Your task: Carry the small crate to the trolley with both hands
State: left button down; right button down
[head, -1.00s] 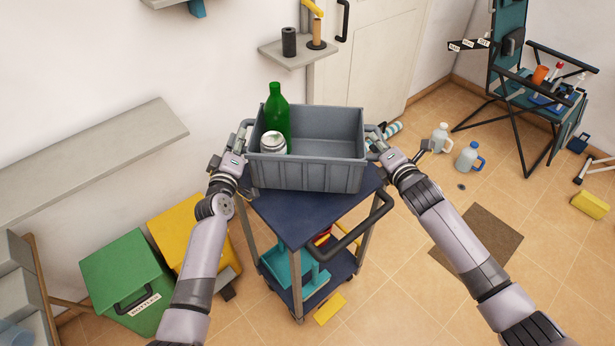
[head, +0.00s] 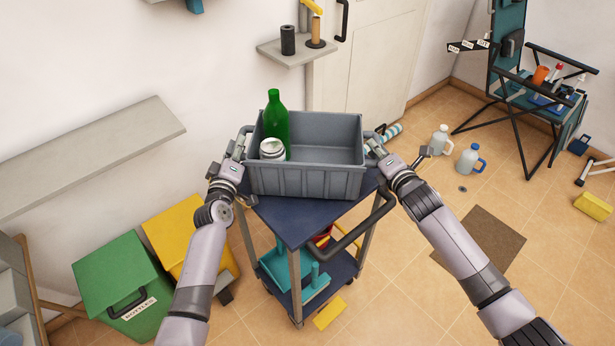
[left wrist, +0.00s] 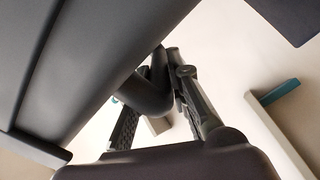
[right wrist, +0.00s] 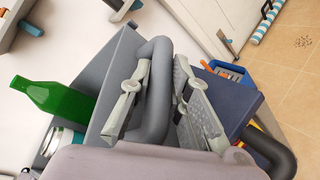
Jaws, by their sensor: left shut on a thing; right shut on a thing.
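The small grey crate (head: 305,182) is held level between my two grippers, over the dark blue top of the trolley (head: 296,222). I cannot tell whether its base touches the top. A green bottle (head: 275,122) and a white-lidded jar (head: 272,150) stand in its left part. My left gripper (head: 240,145) is shut on the crate's left handle, which shows between the fingers in the left wrist view (left wrist: 153,98). My right gripper (head: 374,146) is shut on the right handle, seen in the right wrist view (right wrist: 156,90).
The trolley's push handle (head: 365,228) sticks out at front right. Green (head: 118,280) and yellow (head: 185,240) bins stand left of the trolley. A wall shelf (head: 85,155) is at left, a small shelf (head: 300,50) behind. Jugs (head: 469,160) and a folding chair (head: 520,90) are at right.

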pick_arm(q)
jog(key=shift+a+f+b, duration=0.2)
jog(key=shift+f+b, duration=0.25)
jog(key=shift+f, duration=0.1)
pick_arm(e)
jog(key=shift+d+f, duration=0.15)
jog(key=shift+f, duration=0.45)
pick_arm(q)
jog(key=c, duration=1.5)
grip_release()
jog(key=shift+s+d, duration=0.1)
pick_arm(e)
jog(key=c, duration=1.5)
grip_release()
jog(key=shift+r, duration=0.1)
pick_arm(q)
jog(key=s, duration=1.1)
jog(key=shift+s+a, duration=0.3)
jog(key=shift+s, duration=0.1)
pick_arm(e)
jog(key=v, duration=1.2)
